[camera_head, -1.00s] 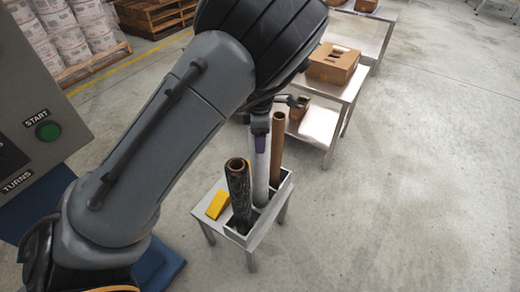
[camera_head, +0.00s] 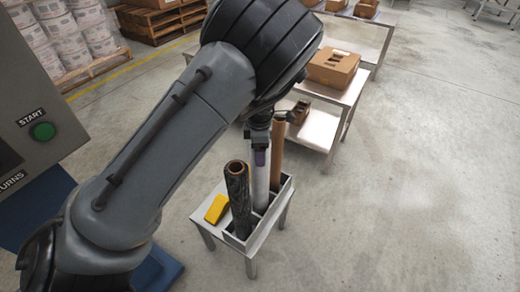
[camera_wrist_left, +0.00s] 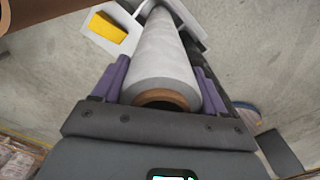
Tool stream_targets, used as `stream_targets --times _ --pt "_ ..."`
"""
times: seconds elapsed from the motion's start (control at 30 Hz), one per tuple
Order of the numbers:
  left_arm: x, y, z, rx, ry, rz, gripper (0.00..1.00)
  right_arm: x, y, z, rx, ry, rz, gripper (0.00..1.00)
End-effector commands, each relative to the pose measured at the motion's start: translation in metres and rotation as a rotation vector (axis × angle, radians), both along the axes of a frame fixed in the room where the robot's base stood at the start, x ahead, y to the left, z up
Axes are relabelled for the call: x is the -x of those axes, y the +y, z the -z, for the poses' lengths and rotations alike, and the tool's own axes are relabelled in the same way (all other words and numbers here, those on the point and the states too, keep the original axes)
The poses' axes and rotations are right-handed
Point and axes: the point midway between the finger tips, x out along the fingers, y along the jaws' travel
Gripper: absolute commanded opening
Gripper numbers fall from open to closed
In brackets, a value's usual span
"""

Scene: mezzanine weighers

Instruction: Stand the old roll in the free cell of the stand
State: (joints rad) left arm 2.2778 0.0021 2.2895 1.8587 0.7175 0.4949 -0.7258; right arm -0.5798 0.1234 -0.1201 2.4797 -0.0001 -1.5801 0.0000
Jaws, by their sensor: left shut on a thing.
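A white roll (camera_head: 261,185) with a brown core stands upright in my left gripper (camera_head: 261,152), which is shut around its top end. The left wrist view shows the roll (camera_wrist_left: 163,55) between the purple fingers of the gripper (camera_wrist_left: 162,85). The grey stand (camera_head: 268,224) sits on a small table. The white roll's lower end goes down into the stand's middle cell, between a black-wrapped roll (camera_head: 239,200) in the near cell and a bare brown tube (camera_head: 278,150) in the far cell. Its bottom is hidden, so I cannot tell whether it rests. My right gripper is out of view.
A yellow wedge-shaped object (camera_head: 216,208) lies on the small table left of the stand. Metal benches with cardboard boxes (camera_head: 333,65) are behind. A console with a green start button (camera_head: 42,131) is at the left. The floor on the right is clear.

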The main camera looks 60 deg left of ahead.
Motion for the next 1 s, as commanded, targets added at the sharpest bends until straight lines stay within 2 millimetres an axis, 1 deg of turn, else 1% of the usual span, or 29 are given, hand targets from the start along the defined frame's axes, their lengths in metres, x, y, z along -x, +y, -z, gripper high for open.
stream_targets --times 0.03,0.07,0.2,0.23,0.5,0.63,0.77,1.0 --pt "-0.001 0.001 0.0 -0.003 -0.001 0.0 0.0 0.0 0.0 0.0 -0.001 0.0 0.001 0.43" --pt "0.0 0.0 0.002 0.0 0.001 0.0 0.74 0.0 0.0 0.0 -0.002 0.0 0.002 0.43" --pt "0.0 0.0 0.001 0.0 0.001 0.0 0.95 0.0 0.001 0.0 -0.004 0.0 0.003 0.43" --pt "0.0 0.0 0.001 0.0 0.001 0.0 0.98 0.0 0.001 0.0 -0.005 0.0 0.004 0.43" --pt "0.0 0.0 0.001 0.0 0.0 0.0 0.98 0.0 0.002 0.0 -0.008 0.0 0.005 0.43" --pt "0.0 0.0 -0.006 -0.001 0.0 0.0 0.98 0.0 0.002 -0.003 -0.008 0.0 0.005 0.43" --pt "0.0 0.0 -0.022 -0.002 0.0 0.0 0.98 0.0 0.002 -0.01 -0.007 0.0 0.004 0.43" --pt "0.0 0.001 -0.067 -0.003 -0.001 0.001 0.98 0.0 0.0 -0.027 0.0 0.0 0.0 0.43"
